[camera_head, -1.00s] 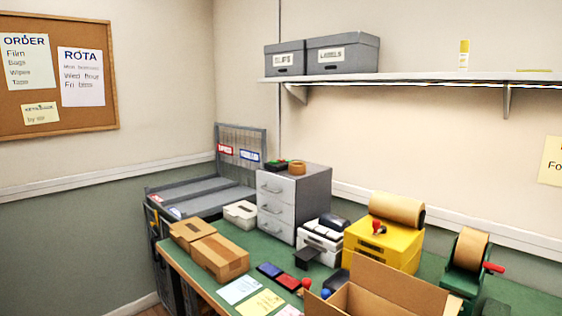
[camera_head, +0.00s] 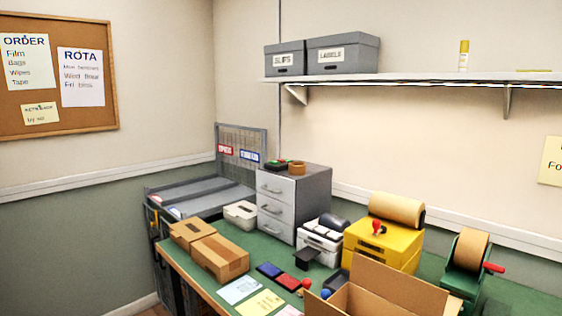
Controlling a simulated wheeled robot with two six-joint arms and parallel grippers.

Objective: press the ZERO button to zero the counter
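No ZERO button and no counter can be made out in the head view. Neither of my grippers is in view. A white machine with a dark roller (camera_head: 320,238) stands on the green bench, but no button on it can be read. A yellow dispenser (camera_head: 376,248) with a brown paper roll and a small red part stands to its right.
An open cardboard box (camera_head: 395,290) fills the front right of the bench. Closed cartons (camera_head: 219,258), red and blue pads (camera_head: 286,281), paper notes (camera_head: 260,303) and a grey drawer unit (camera_head: 313,200) stand or lie left of it. A green tape dispenser (camera_head: 466,262) is at right.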

